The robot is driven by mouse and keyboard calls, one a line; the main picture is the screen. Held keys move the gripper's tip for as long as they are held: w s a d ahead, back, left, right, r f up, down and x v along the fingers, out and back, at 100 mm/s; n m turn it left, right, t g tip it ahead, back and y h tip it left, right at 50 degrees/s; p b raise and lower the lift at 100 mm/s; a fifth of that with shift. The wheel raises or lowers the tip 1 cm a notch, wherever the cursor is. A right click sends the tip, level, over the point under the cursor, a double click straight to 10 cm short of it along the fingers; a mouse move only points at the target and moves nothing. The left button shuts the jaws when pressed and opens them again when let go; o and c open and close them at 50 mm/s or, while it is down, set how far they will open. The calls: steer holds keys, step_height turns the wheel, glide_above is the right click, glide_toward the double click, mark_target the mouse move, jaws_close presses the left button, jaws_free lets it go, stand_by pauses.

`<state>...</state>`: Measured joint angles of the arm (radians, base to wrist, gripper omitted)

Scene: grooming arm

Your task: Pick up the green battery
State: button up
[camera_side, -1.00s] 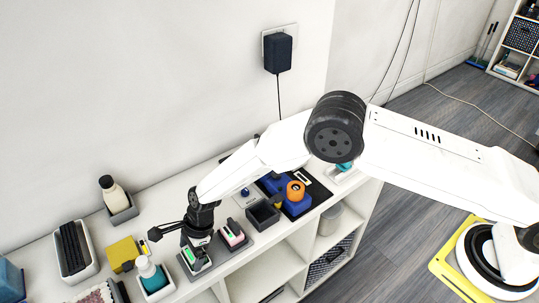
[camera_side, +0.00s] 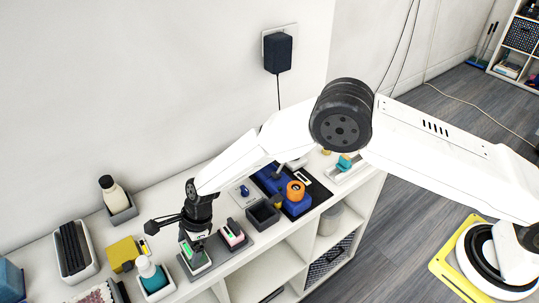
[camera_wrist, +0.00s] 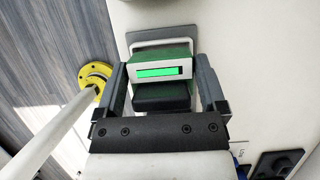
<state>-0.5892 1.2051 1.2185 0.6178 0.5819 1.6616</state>
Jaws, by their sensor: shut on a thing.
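The green battery (camera_wrist: 160,55) is between the two fingers of my gripper (camera_wrist: 160,78) in the wrist view. It has a green body, a pale face with a bright green bar and a black block at its near end. In the side view my gripper (camera_side: 194,240) points down over the grey charging dock (camera_side: 197,271), shut on the battery. The battery shows there only as bits of green and white, largely hidden by the gripper. I cannot tell whether it still touches the dock.
A pink-topped item (camera_side: 232,234) stands in a dock close to the right. A teal-and-white bottle (camera_side: 151,276) and a yellow block (camera_side: 122,251) are close to the left. A dark open box (camera_side: 263,216) and an orange roll (camera_side: 296,190) stand farther right. The shelf's front edge is near.

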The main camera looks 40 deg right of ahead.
steer(key=s+d+r, duration=0.7)
steer(key=s+r, duration=0.3)
steer(key=s, duration=0.1)
steer(key=shift+s+d+r, duration=0.25)
steer(key=shift+s+d, duration=0.1)
stand_by(0.7)
steer(key=w+d+f, duration=0.2)
steer(key=w+d, duration=2.2)
steer(key=shift+w+d, duration=0.2)
steer(key=shift+w, duration=0.15)
